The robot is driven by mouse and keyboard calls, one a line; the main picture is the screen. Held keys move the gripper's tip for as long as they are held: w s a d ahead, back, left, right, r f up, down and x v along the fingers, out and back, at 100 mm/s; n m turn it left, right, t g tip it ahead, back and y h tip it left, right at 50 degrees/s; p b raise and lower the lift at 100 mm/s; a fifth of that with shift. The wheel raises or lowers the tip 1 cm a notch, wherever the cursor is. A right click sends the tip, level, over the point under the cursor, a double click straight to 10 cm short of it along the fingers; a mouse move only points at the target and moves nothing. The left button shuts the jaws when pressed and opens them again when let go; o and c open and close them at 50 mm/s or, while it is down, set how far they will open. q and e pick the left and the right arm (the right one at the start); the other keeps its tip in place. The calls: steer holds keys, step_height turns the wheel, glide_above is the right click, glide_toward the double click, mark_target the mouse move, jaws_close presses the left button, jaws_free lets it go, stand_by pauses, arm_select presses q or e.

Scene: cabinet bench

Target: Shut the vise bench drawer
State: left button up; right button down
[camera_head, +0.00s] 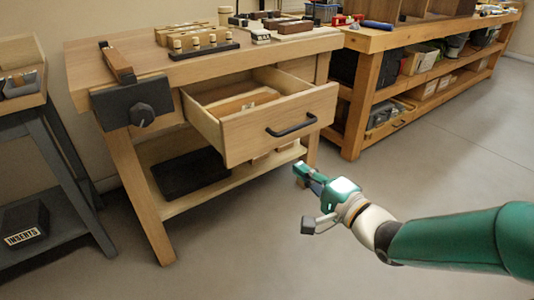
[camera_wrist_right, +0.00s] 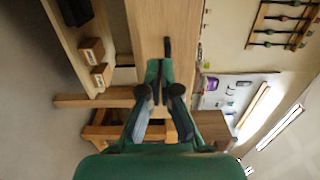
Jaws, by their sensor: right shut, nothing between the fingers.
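The vise bench drawer (camera_head: 245,138) is pulled well out of the wooden bench in the head view, with wooden pieces lying inside it. Its front carries a dark bar handle (camera_head: 291,125). My right gripper (camera_head: 305,175) is shut and empty, in front of the drawer and lower than its handle in the picture. In the right wrist view my gripper (camera_wrist_right: 158,78) points at a pale wooden panel (camera_wrist_right: 148,25), likely the drawer front, with a dark bar (camera_wrist_right: 167,47) just beyond the fingertips. I cannot tell whether they touch. My left gripper is not in view.
The dark vise (camera_head: 133,103) is on the bench's left corner. The bench top holds a peg rack (camera_head: 203,49). A dark box (camera_head: 190,173) lies on the lower shelf. A long workbench (camera_head: 390,40) stands at the right. Floor in front is clear.

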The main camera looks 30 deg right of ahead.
mark_target(260, 137)
steer(key=w+p, duration=0.1)
steer(key=w, duration=0.3)
steer(key=w+p, duration=0.1)
steer(key=w, duration=0.3)
steer(key=w+a+p, duration=0.1)
steer(key=w, duration=0.4)
steer(key=shift+w, duration=0.4)
steer(key=shift+d, duration=0.15)
steer(key=shift+w, duration=0.1)
